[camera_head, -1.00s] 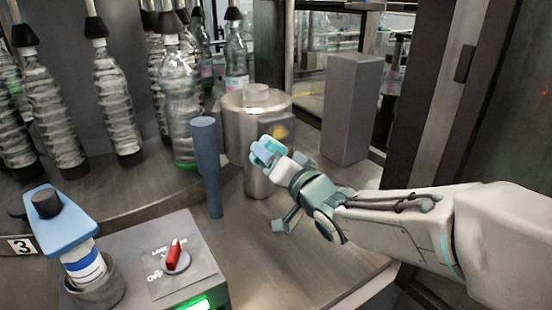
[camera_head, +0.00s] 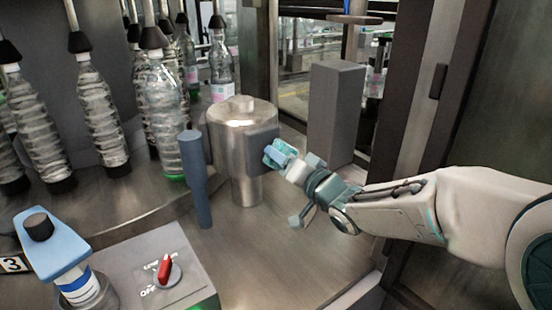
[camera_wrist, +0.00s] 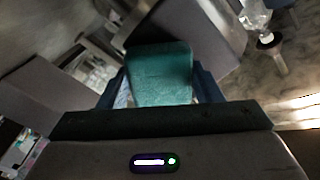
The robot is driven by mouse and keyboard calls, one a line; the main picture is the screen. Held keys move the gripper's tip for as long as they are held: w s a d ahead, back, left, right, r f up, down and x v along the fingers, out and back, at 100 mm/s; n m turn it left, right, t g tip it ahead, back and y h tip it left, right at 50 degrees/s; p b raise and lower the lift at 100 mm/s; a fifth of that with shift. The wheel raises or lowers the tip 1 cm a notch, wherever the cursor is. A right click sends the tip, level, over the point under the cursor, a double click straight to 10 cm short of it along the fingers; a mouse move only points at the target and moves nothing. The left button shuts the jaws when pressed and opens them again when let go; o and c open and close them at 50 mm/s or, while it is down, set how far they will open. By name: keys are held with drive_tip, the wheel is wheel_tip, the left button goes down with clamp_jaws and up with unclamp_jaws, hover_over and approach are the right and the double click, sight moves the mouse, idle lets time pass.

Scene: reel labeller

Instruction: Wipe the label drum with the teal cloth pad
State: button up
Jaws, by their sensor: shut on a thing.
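The label drum (camera_head: 238,122) is a shiny metal cylinder standing on the metal deck, with a dark grey block (camera_head: 262,142) on its right side. My gripper (camera_head: 277,154) is shut on the teal cloth pad (camera_head: 268,158), just right of that block. In the wrist view the teal pad (camera_wrist: 160,75) sits between my blue fingers, with a grey surface close beyond it. I cannot tell whether the pad touches the block or drum. My fingers partly cover the pad in the head view.
A blue-grey post (camera_head: 196,180) stands left of the drum, and a tall grey box (camera_head: 335,110) behind right. Several bottles (camera_head: 103,120) hang at left.

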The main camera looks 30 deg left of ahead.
drive_tip(key=shift+w+d, duration=0.2)
drive_tip(key=shift+w, duration=0.2)
drive_tip(key=p+v, duration=0.1)
drive_tip(key=v, duration=0.5)
drive_tip(key=shift+s+d, duration=0.1)
drive_tip(key=shift+s, duration=0.05)
idle(0.3)
drive_tip(key=shift+p+v, duration=0.45)
drive_tip(key=shift+v, duration=0.95)
